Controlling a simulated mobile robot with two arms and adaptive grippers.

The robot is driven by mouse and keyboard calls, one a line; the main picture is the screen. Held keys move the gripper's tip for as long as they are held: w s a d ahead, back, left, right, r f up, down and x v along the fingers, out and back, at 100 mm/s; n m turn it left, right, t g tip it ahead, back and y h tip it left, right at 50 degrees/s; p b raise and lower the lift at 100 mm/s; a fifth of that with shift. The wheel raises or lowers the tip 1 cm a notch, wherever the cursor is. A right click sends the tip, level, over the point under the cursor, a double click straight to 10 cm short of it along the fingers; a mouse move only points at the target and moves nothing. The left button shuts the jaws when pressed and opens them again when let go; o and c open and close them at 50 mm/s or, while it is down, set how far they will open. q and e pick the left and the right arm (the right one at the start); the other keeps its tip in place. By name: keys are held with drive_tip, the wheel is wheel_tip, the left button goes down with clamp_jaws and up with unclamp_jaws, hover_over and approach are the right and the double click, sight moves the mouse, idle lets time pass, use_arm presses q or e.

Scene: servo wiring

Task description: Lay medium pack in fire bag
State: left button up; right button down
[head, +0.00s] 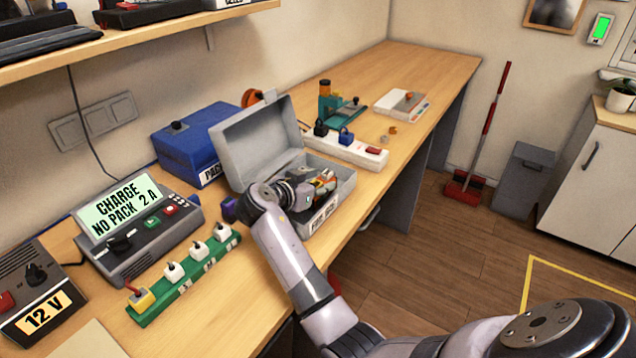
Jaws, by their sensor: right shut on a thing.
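The grey fire bag (345,184) is a box with its lid raised, standing on the bench with a partly legible label on its front. My right gripper (326,183) reaches into its opening and is shut on a pack, which is mostly hidden by the fingers and wrist. I cannot tell whether the pack touches the bottom. My left gripper is not in view.
A charger (137,240) reading "CHARGE NO PACK 2 A" and a green strip with several plugs (185,277) are at the left. The bench's far end is mostly clear.

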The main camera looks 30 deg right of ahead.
drive_tip(key=shift+f, duration=0.1)
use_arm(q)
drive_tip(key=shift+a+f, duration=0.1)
use_arm(e)
drive_tip(key=c, duration=1)
unclamp_jaws()
